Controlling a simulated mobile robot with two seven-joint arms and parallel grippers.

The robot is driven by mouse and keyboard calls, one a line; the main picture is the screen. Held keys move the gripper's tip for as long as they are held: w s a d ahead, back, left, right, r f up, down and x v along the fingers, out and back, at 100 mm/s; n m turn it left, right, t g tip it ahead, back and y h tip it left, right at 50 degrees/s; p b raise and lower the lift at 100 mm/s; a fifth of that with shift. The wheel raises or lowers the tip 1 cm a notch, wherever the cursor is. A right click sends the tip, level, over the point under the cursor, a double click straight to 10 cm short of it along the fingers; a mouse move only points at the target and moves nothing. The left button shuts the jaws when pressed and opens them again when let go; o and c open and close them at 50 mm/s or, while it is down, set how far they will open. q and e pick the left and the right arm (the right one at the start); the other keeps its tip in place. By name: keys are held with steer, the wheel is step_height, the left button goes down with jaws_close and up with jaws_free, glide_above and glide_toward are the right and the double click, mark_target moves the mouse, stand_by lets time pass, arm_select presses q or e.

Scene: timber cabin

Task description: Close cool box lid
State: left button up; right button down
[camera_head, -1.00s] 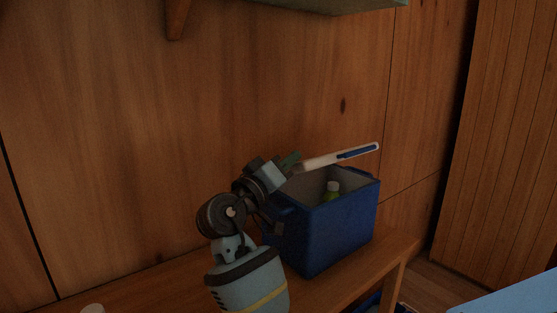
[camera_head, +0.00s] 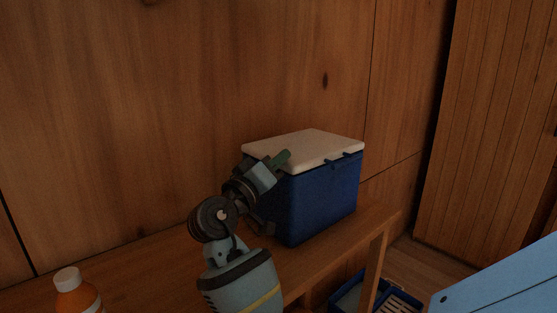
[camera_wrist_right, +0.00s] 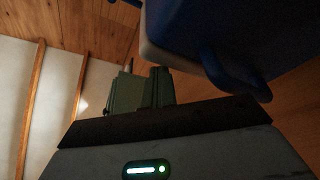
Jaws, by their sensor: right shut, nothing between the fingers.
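The blue cool box (camera_head: 325,197) stands on the wooden bench in the head view. Its white lid (camera_head: 305,147) lies flat across the top, and the inside is hidden. My right gripper (camera_head: 284,158) is shut and empty, at the near left edge of the lid; I cannot tell whether it touches. My left gripper is not in view.
An orange bottle with a white cap (camera_head: 76,293) stands on the wooden bench (camera_head: 160,262) at the lower left. Blue crates (camera_head: 398,301) sit low beyond the bench's right end. A light blue surface (camera_head: 500,290) fills the lower right corner. A wooden wall is behind.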

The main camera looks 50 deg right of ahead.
steer(key=shift+f, duration=0.2)
steer(key=b+v, duration=0.1)
steer(key=v, duration=0.6)
steer(key=shift+a, duration=0.4)
steer(key=shift+r, duration=0.1)
